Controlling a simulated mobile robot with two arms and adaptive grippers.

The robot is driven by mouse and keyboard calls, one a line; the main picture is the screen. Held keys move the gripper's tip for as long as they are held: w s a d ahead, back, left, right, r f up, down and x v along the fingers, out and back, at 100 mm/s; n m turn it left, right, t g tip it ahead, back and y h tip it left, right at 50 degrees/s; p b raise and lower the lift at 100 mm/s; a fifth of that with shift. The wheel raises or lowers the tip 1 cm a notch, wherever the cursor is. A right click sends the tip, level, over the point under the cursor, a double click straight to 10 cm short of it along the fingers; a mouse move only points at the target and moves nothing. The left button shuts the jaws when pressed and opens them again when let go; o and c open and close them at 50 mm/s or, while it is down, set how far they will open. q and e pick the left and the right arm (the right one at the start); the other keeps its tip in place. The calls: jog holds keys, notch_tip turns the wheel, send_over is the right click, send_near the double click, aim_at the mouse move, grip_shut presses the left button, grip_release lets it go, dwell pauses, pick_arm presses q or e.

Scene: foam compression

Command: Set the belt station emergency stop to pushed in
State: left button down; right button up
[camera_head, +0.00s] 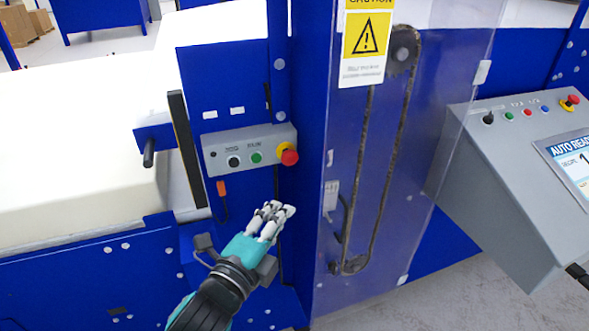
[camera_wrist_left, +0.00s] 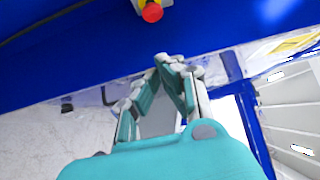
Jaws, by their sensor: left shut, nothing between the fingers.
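The belt station emergency stop (camera_head: 288,157) is a red mushroom button on a yellow collar, at the right end of a grey control box (camera_head: 249,150) on the blue frame. In the left wrist view the red button (camera_wrist_left: 152,12) is at the top edge, beyond my fingertips. I cannot tell from its shape whether it is pushed in. My left gripper (camera_head: 278,210) is shut and empty, below the button and apart from it. It also shows in the left wrist view (camera_wrist_left: 172,62), its fingertips close together. My right gripper is not in view.
A white foam block (camera_head: 75,150) lies on the left. A clear guard panel (camera_head: 420,130) with a caution sign (camera_head: 365,47) covers a chain drive right of the box. A grey console (camera_head: 520,180) with another red button (camera_head: 573,99) stands at the right.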

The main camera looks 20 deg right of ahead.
aim_at(297, 159)
pick_arm(q)
jog(key=shift+w, duration=0.1)
jog(key=p+x, duration=0.3)
jog(key=x, duration=0.7)
jog(key=shift+w+d+r, duration=0.1)
jog(key=shift+d, duration=0.1)
jog(key=shift+w+a+p, duration=0.15)
jog(key=shift+w+p, duration=0.3)
jog(key=shift+w, duration=0.8)
jog(key=shift+w+a, duration=0.15)
jog(key=shift+w, duration=0.55)
jog(key=shift+w, duration=0.75)
